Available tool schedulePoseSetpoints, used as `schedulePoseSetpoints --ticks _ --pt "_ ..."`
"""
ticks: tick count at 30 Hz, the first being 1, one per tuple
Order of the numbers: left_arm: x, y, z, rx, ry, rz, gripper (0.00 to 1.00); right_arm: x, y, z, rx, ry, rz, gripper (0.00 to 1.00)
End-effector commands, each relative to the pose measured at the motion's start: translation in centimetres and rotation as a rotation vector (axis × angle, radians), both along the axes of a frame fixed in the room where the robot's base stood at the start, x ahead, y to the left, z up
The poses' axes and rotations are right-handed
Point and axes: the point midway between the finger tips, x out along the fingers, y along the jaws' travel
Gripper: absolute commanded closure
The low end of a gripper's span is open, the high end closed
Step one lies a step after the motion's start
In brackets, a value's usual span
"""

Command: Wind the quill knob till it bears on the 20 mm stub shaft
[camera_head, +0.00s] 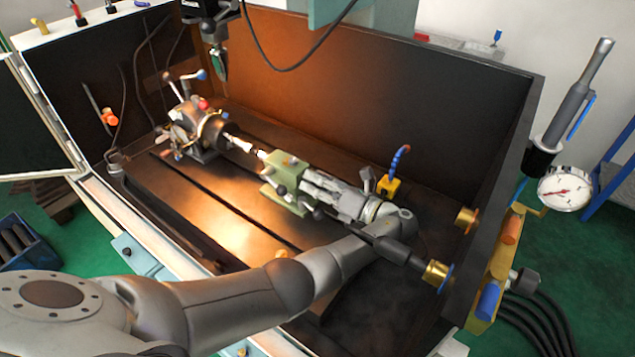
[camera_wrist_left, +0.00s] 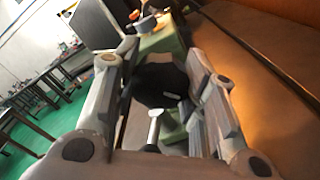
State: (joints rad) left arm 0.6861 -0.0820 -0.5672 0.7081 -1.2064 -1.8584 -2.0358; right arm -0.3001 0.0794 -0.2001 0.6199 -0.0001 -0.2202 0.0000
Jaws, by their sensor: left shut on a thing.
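The green tailstock (camera_head: 284,178) stands on the machine table, facing the indexing chuck (camera_head: 214,132). The bright stub shaft (camera_head: 240,143) sticks out of the chuck toward the tailstock. At this scale I cannot tell whether the tailstock's point touches it. My left gripper (camera_head: 312,190) reaches in from the right behind the tailstock. In the left wrist view its fingers (camera_wrist_left: 160,95) are on both sides of the black quill knob (camera_wrist_left: 160,78), shut on it. The knob is mostly hidden by the fingers in the head view. I see no right gripper.
A blue-tipped hose on a yellow block (camera_head: 390,186) stands close behind my left wrist. The tray's dark back wall (camera_head: 390,75) and right wall enclose the table. A dial gauge (camera_head: 564,189) is outside at the right. The table front left is clear.

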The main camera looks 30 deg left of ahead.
Motion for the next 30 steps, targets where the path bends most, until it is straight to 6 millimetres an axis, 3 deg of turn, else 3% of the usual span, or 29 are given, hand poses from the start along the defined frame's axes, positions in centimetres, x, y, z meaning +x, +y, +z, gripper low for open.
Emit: schedulePoseSetpoints --ticks 30 --pt "0.0 0.0 0.0 -0.126 -0.912 -0.002 0.85 0.0 0.0 -1.1 -0.001 0.000 0.000 0.52"
